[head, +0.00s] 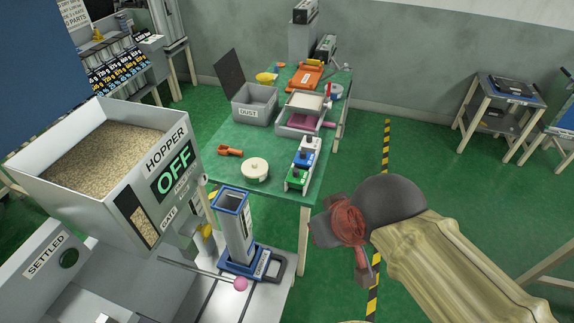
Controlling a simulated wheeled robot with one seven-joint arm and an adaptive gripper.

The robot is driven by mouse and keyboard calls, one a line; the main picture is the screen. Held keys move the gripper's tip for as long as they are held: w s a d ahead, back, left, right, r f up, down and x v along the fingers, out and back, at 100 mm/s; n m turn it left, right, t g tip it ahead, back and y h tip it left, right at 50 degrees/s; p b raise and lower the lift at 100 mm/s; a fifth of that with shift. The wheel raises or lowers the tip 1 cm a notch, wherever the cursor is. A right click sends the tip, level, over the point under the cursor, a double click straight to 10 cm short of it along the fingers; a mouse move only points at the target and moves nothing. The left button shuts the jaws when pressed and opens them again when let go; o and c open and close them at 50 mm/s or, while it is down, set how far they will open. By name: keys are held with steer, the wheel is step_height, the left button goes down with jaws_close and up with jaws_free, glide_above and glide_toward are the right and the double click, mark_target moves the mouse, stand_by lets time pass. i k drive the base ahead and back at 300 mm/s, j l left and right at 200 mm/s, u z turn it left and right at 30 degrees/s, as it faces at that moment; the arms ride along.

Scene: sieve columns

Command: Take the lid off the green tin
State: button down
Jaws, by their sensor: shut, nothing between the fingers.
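A low round tin (255,179) stands on the near part of the green table. Its side looks green, though little of it shows. A cream lid (256,167) with a small knob sits on top of it. My gripper (367,278) is shut and empty. It hangs over the floor to the right of the table, well apart from the tin, pointing downward.
An orange scoop (231,152) lies left of the tin, and a blue, white and green block unit (301,164) stands to its right. A grey DUST bin (255,104) is behind. The hopper (110,170) and a blue-rimmed column (233,228) stand in front.

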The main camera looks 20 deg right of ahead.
mark_target(254, 167)
steer(key=i+l+u, duration=1)
steer(key=l, duration=0.3)
steer(key=k, duration=0.05)
